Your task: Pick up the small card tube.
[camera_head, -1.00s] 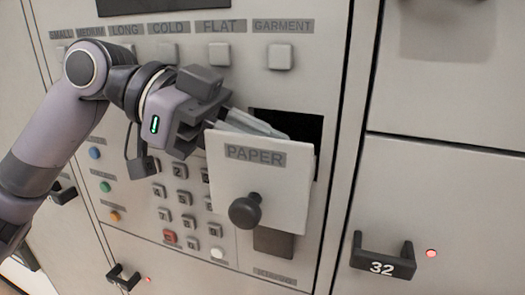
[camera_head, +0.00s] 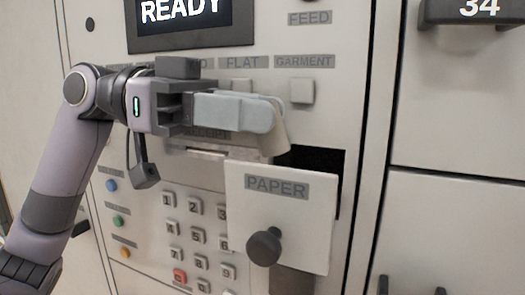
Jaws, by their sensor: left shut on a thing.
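My left gripper (camera_head: 258,114) comes in from the left, in front of the panel's button row, above the open PAPER flap. Its pale grey fingers point right and are shut on a small beige piece, seemingly the card tube (camera_head: 279,142). Only part of the tube shows, at and below the fingertips; the fingers hide the rest, so its full shape cannot be told. It is held above the dark opening. My right gripper is not in view.
The PAPER flap (camera_head: 301,216) with its black knob (camera_head: 264,246) stands out in front of the dark opening (camera_head: 322,163). A keypad (camera_head: 196,234) is left of it. A READY screen (camera_head: 191,20) is above. Locker doors (camera_head: 459,232) with handles fill the right.

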